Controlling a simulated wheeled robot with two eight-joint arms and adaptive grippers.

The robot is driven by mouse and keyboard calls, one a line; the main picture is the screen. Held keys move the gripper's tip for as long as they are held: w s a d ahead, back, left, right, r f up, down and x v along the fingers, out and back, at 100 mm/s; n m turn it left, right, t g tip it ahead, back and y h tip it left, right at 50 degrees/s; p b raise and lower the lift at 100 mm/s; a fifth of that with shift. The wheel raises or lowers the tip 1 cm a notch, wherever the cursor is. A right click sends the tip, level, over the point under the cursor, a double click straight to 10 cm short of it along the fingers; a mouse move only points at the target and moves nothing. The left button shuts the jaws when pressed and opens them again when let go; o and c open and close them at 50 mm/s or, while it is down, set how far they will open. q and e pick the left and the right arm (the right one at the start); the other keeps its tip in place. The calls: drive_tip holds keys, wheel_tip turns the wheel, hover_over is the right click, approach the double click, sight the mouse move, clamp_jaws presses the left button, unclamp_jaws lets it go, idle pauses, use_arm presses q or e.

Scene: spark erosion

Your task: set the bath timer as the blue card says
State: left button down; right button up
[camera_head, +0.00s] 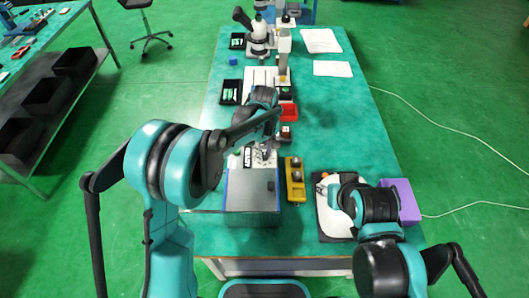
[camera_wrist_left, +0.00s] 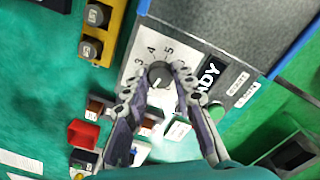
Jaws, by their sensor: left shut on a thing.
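The bath timer is a grey box (camera_head: 252,192) at the near middle of the bench. The left wrist view shows its face (camera_wrist_left: 215,50) with a round dial knob (camera_wrist_left: 159,74), the numbers 3, 4 and 5 beside it, and a dark panel reading "ADY". My left gripper (camera_head: 265,150) is over the box's far end; in the wrist view its fingers (camera_wrist_left: 155,84) are shut on the knob from both sides. The knob's pointer cannot be read clearly. I cannot pick out a blue card.
A yellow block with dark round tops (camera_head: 295,187) stands right of the box. A red bin (camera_head: 289,112), black trays (camera_head: 230,98) and a microscope (camera_head: 259,38) stand beyond. The bench's right middle is clear.

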use_arm(q)
drive_tip(key=m, duration=0.4)
drive_tip(key=shift+m, duration=0.3)
drive_tip(key=m, duration=0.3)
drive_tip(key=shift+m, duration=0.4)
drive_tip(key=m, duration=0.4)
drive_tip(key=shift+m, duration=1.7)
drive_tip(key=c, duration=1.3)
unclamp_jaws()
drive_tip(key=shift+o, duration=0.2)
